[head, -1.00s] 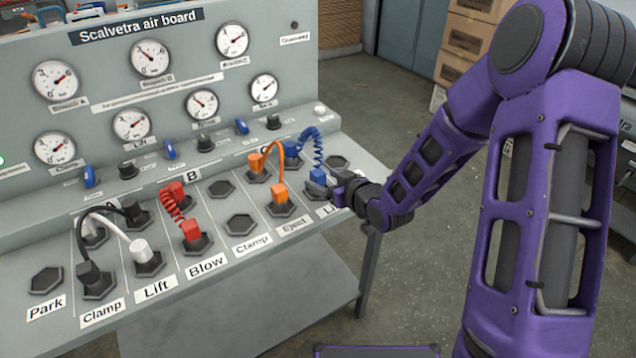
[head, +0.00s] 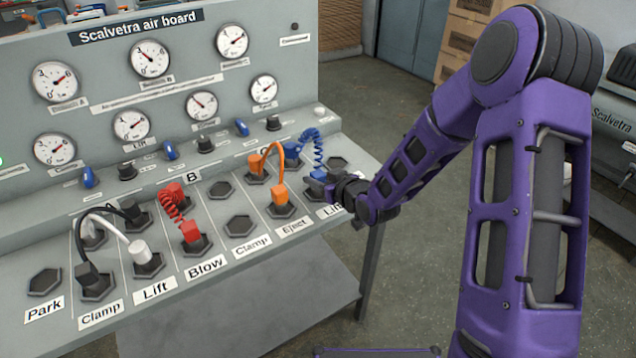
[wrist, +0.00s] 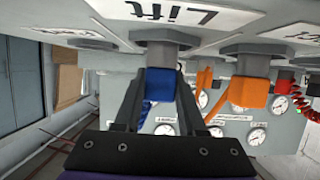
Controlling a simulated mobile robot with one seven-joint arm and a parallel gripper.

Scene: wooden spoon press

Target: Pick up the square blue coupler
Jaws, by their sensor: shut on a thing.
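The square blue coupler (head: 318,175) is at the Lift socket on the right of the board's sloped panel, at one end of a coiled blue hose (head: 318,145). In the wrist view, which is upside down, the blue coupler (wrist: 160,84) sits between my two dark fingers, against a grey socket collar (wrist: 163,53). I cannot tell whether it is still fully seated. My gripper (head: 333,186) reaches it from the right and is shut on it; the fingers also show in the wrist view (wrist: 160,98). The hose's other end (head: 291,154) is at a socket farther back.
An orange coupler (head: 279,196) with an orange hose stands just left of the blue one. Red (head: 192,231), white (head: 141,250) and black (head: 87,274) couplers stand farther left. Gauges (head: 264,89) and switches line the board behind. Open floor lies to the right.

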